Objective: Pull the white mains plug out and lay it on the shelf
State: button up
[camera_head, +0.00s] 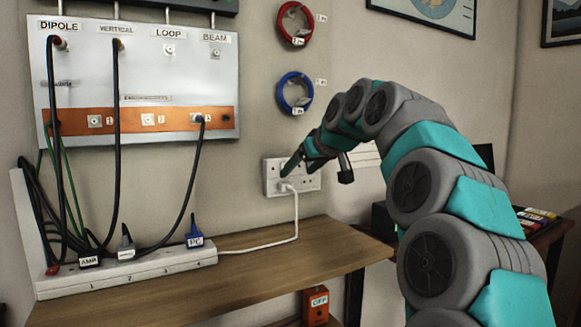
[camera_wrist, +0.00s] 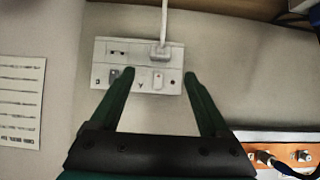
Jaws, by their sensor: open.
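The white mains plug (camera_head: 286,187) sits in the lower left of a white double wall socket (camera_head: 311,183), its white cable running down to the wooden shelf (camera_head: 300,238). In the wrist view, the picture is turned over: the plug (camera_wrist: 160,52) is at the upper right of the socket plate (camera_wrist: 105,58) and its cable goes up. My gripper (camera_wrist: 159,75) is open and empty; its green fingertips lie left and right of the plug's line, a little below it in the picture. In the head view, my gripper (camera_head: 293,162) is in front of the socket, just above the plug.
The shelf's right part is clear apart from the white cable. An orange OFF box (camera_head: 316,306) is below the shelf.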

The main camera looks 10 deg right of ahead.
aim_at(286, 183)
jog(key=shift+p+x, duration=0.3)
jog(key=shift+x, duration=3.5)
grip_shut()
